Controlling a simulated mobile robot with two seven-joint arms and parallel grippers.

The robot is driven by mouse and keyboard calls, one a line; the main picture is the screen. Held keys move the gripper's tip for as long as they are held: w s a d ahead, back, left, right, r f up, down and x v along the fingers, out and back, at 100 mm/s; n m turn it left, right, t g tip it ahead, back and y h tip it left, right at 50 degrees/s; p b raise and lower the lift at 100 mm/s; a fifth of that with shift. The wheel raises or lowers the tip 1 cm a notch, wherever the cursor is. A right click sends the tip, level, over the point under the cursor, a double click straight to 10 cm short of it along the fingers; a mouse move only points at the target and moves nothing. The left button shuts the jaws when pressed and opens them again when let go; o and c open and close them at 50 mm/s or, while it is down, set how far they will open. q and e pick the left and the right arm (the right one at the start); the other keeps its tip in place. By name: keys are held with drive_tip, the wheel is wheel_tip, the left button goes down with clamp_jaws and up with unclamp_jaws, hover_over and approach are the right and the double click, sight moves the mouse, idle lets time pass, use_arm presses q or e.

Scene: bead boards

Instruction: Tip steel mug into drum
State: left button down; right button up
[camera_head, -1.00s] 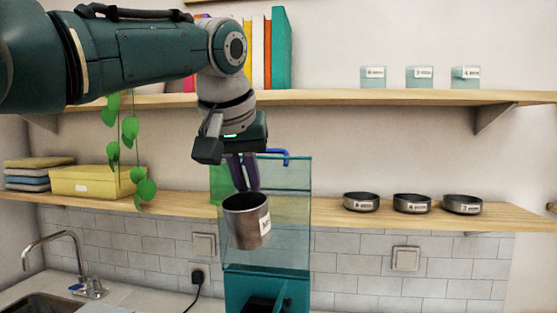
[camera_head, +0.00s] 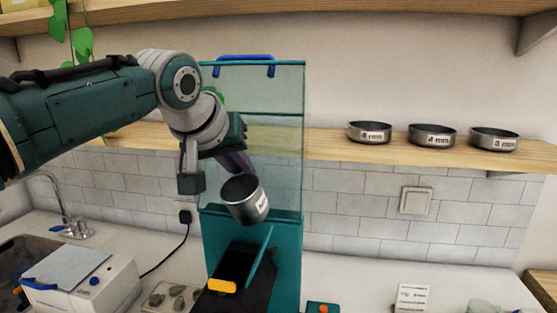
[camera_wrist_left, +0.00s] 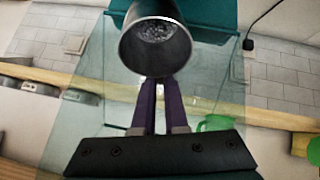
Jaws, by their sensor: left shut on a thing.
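The steel mug (camera_head: 240,198) hangs from my left gripper (camera_head: 238,172), tilted, with a white label facing right. In the left wrist view the mug (camera_wrist_left: 158,42) opens toward the camera, and grey grainy contents show inside. The purple fingers (camera_wrist_left: 158,84) are shut at its rim. Below the mug stands a teal machine (camera_head: 288,265) with a clear panel (camera_head: 275,120) rising behind and a dark, orange-handled part (camera_head: 240,265) in front. I cannot make out a drum's opening. My right gripper is not in view.
Dark labelled bowls (camera_head: 432,135) stand on the wooden shelf (camera_head: 330,146) to the right. A white machine (camera_head: 95,290), a stone tray (camera_head: 168,298) and a faucet (camera_head: 68,215) are at the left. A white card (camera_head: 411,298) stands at the right of the counter.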

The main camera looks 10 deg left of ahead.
sight(232, 179)
use_arm(q)
drive_tip(key=shift+s+a+f+t+h+b, duration=0.15)
drive_tip(key=shift+f+t+h+b, duration=0.2)
drive_tip(key=shift+f, duration=0.2)
drive_tip(key=shift+s+t, duration=0.15)
drive_tip(key=shift+t, duration=0.2)
drive_tip(key=shift+s+a+r+n+t+h+b, duration=0.25)
drive_tip(key=shift+t+h+b, duration=0.45)
drive_tip(key=shift+b, duration=1)
drive_tip(key=shift+s+a+f+n+t+h+b, duration=0.15)
drive_tip(key=shift+t+b, duration=0.4)
drive_tip(key=shift+b, duration=0.75)
drive_tip(key=shift+s+a+f+n+t+h+b, duration=0.1)
drive_tip(key=shift+s+t+h+b, duration=0.3)
drive_tip(key=shift+b, duration=0.95)
drive_tip(key=shift+s+a+f+n+t+b, duration=0.15)
drive_tip(key=shift+t+b, duration=0.5)
drive_tip(key=shift+b, duration=0.65)
drive_tip(key=shift+w+r, duration=0.1)
drive_tip(key=shift+r, duration=0.2)
drive_tip(key=shift+p, duration=0.35)
